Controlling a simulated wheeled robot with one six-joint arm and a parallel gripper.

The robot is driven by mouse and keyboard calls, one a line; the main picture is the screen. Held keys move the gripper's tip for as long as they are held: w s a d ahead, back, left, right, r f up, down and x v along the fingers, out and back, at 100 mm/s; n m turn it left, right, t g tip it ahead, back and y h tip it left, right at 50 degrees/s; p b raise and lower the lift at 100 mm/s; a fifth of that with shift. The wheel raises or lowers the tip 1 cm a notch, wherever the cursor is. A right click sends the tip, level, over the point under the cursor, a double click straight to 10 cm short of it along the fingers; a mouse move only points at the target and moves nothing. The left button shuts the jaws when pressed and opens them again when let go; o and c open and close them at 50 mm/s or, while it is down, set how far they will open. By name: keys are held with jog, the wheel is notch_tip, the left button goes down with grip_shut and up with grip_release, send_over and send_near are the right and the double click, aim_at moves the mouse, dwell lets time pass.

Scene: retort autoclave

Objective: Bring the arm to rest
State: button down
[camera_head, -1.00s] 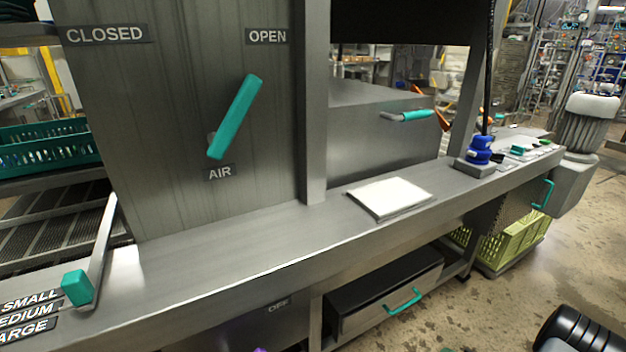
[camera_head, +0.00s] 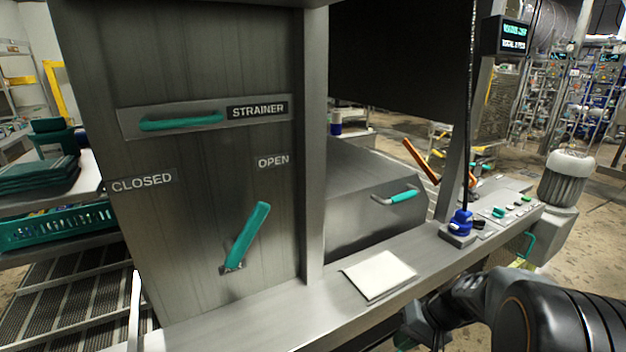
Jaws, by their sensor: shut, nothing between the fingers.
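My arm (camera_head: 545,315) shows at the lower right as dark, rounded links, in front of the steel counter's right part. Its far end reaches left to the counter's front edge and runs out of the bottom of the picture. My gripper's fingers are not in view, and nothing held is seen.
A steel counter holds a white pad (camera_head: 379,274) and a blue connector (camera_head: 460,223) with a black cable. A teal-handled steel box (camera_head: 375,195) is right of the panel.

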jog(key=s+a+r+n+t+h+p, duration=0.1)
jog(key=s+r+h+p, duration=0.1)
jog(key=r, duration=0.5)
jog(key=s+a+r+t+h+p, duration=0.1)
jog(key=s+r+h+p, duration=0.1)
jog(key=r+p, duration=0.3)
jog(key=s+a+r+n+t+h+p, duration=0.1)
jog(key=s+r+h+p, duration=0.1)
jog(key=r, duration=0.8)
jog(key=shift+s+a+r+n+p, duration=0.3)
jog(key=shift+s+a+p, duration=0.1)
jog(key=shift+s+p, duration=0.55)
